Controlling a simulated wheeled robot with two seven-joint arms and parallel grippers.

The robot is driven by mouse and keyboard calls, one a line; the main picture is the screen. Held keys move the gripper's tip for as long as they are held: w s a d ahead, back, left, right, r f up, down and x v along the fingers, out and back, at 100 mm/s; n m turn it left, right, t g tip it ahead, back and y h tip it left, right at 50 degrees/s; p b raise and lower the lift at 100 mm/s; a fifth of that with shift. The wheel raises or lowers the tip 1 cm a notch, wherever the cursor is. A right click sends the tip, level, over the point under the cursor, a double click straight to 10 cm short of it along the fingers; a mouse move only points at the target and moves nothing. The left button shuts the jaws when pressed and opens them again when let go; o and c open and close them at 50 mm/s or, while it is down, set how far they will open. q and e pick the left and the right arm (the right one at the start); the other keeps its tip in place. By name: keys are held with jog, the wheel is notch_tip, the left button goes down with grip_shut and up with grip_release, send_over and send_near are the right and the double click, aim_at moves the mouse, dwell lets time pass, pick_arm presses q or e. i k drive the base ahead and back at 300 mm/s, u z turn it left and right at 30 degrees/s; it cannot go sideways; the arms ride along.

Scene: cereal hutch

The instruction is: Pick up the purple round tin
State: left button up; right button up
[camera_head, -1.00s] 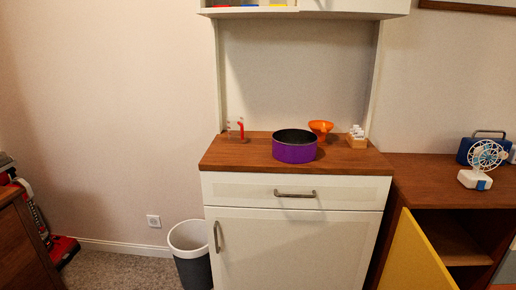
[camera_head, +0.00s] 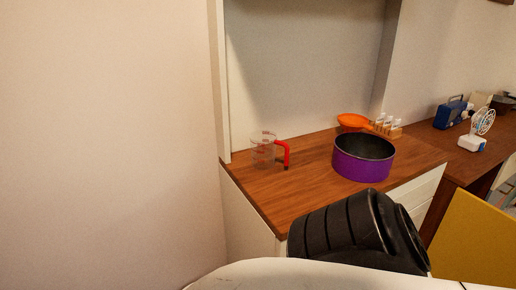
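The purple round tin (camera_head: 362,166) stands upright on the wooden top of the hutch (camera_head: 305,190), toward its right side. It is open at the top with a dark inside. A part of my own arm, black and white, fills the bottom middle and covers the front of the hutch. No gripper fingers show, so neither gripper is in view.
A clear measuring jug with a red handle (camera_head: 281,153) stands left of the tin. An orange bowl (camera_head: 353,122) and a small wooden rack (camera_head: 385,127) are behind it. A blue box (camera_head: 449,113) and a white fan (camera_head: 478,130) stand on the right cabinet. A yellow door (camera_head: 474,240) hangs open.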

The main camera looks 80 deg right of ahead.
aim_at(362, 156)
jog(key=i, duration=0.85)
jog(key=z, duration=3.05)
